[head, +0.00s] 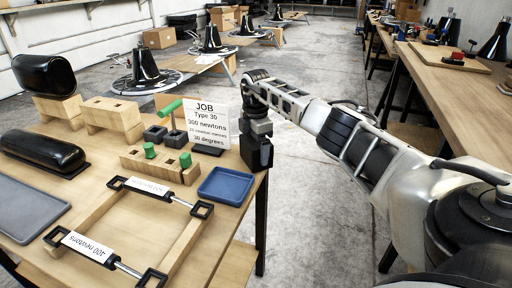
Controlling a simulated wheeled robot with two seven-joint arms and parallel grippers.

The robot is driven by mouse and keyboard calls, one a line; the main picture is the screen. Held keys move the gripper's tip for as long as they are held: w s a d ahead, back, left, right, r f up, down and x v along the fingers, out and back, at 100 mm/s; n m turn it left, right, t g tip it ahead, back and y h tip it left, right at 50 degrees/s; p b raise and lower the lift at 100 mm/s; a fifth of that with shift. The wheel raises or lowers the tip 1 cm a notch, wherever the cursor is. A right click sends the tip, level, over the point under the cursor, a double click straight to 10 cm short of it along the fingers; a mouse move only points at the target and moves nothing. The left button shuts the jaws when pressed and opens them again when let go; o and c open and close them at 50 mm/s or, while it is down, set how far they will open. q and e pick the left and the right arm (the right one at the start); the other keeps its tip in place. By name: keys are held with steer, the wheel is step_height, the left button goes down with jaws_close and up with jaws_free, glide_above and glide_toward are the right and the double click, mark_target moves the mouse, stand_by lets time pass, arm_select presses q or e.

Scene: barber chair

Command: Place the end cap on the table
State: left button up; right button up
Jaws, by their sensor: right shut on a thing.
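My right gripper (258,154) points down beside the right edge of the wooden table (222,225), right of the blue tray. It is shut on a small dark thing, taken to be the end cap, which I cannot tell apart from the black fingers. Black square end pieces (203,209) sit at the corners of a frame of wooden bars and metal rods on the table. Two dark blocks (155,133) stand near a green-handled tool (170,107). My left gripper is not in view.
A blue tray (225,183) lies near the table's right edge. A job sign (208,122) stands behind it. A wooden block with green pegs (160,164), black cushions (42,150) and a grey tray (25,208) fill the left and middle. Bare table shows at the front right.

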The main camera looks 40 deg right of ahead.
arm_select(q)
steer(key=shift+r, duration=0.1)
arm_select(e)
steer(key=o, duration=0.9)
steer(key=shift+f, duration=0.15)
step_height(320, 180, up, 11)
steer(key=shift+p, duration=0.8)
steer(key=shift+r, duration=0.7)
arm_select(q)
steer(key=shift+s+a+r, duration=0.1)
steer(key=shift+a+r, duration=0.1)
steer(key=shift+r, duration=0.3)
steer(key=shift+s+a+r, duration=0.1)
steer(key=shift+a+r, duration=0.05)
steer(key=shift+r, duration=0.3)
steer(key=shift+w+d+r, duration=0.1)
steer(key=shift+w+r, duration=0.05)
